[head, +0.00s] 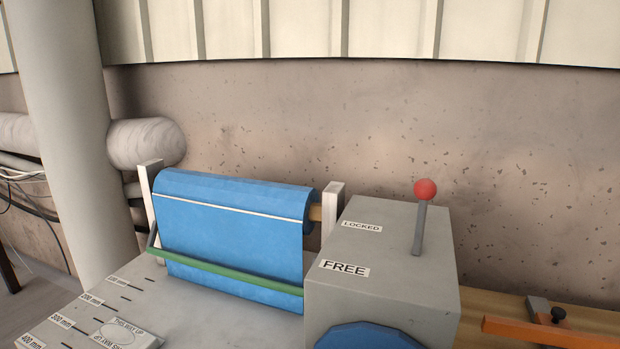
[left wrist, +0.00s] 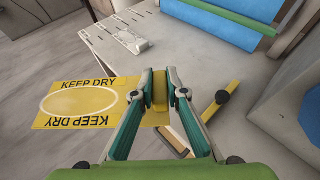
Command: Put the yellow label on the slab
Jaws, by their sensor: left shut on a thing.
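The yellow label (left wrist: 78,103) reads KEEP DRY along two edges and has a pale oval in its middle. It shows only in the left wrist view. My left gripper (left wrist: 159,80) is shut on a yellow block-like grip that appears to belong to the label. The label's sheet passes behind the left finger and sticks out to the left. It looks raised above the pale grey stone surface (left wrist: 112,68), but the gap cannot be judged. The same grey surface (head: 215,308), likely the slab, shows in the head view with mm marks at its left. My right gripper is in neither view.
A blue roll (head: 235,225) with a green bar (head: 225,270) stands at the back. A grey box (head: 390,260) carries a red-knobbed lever (head: 424,192) near LOCKED. A white THIS WAY UP piece (head: 125,335) lies by the marks. A yellow bar with black knob (left wrist: 222,97) lies right of my gripper.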

